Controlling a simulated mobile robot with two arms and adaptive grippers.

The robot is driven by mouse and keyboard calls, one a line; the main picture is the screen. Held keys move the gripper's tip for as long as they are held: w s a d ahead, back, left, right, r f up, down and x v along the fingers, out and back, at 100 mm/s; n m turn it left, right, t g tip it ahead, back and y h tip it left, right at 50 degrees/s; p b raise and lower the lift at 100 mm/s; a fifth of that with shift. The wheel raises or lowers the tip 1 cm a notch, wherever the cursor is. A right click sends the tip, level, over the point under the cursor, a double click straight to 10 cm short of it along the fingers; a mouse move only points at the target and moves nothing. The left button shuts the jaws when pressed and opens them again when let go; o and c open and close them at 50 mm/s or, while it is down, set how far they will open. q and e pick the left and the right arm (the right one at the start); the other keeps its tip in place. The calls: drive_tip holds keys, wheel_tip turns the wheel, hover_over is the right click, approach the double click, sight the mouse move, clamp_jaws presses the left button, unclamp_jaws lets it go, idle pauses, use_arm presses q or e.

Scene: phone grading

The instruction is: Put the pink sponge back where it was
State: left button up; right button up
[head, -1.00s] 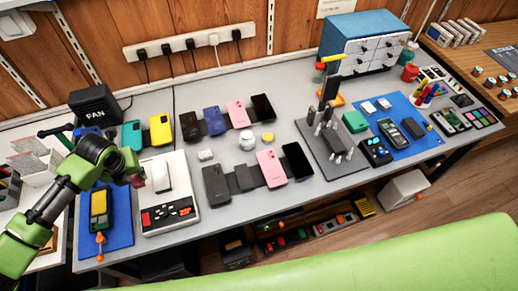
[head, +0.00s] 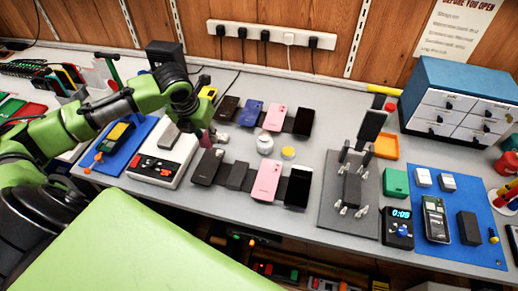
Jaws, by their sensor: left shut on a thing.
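My left gripper (head: 205,129) hangs over the left part of the grey table, right of the white test device and near the left end of the phone rows. It is shut on a small dark pink thing, which looks like the pink sponge (head: 207,141). Only a little of it shows below the fingers, so its shape is unclear. Just right of it a small whitish piece (head: 222,137) lies on the table. A white round jar (head: 265,144) and a yellow-topped round tin (head: 288,153) stand between the rows. My right gripper is not in view.
Back-row phones include a pink one (head: 276,117); the front row has another pink phone (head: 267,180). The white device (head: 175,175) with red buttons and a blue mat (head: 108,163) lie left. A grey fixture plate (head: 335,215) with posts stands right.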

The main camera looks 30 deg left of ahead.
use_arm(q)
drive_tip(key=w+d+f, duration=0.1)
drive_tip(key=w+f, duration=0.2)
drive_tip(key=w, duration=0.1)
drive_tip(key=w+d+f+p, duration=0.1)
drive_tip(key=w+f, duration=0.1)
drive_tip(key=w, duration=0.2)
drive_tip(key=w+d+f+p, duration=0.1)
drive_tip(key=w+f, duration=0.2)
drive_tip(key=w, duration=0.1)
drive_tip(key=shift+w+f, duration=0.1)
drive_tip(key=shift+f, duration=0.25)
drive_tip(key=shift+w+d+f, duration=0.1)
drive_tip(key=shift+w+f, duration=0.4)
drive_tip(key=shift+f, duration=0.1)
wheel_tip(320, 180, down, 3)
drive_tip(key=shift+f+p, duration=0.1)
drive_tip(key=shift+p, duration=0.25)
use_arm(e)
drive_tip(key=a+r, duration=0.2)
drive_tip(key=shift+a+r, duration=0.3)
use_arm(q)
drive_tip(key=o, duration=1)
drive_tip(key=shift+f, duration=0.1)
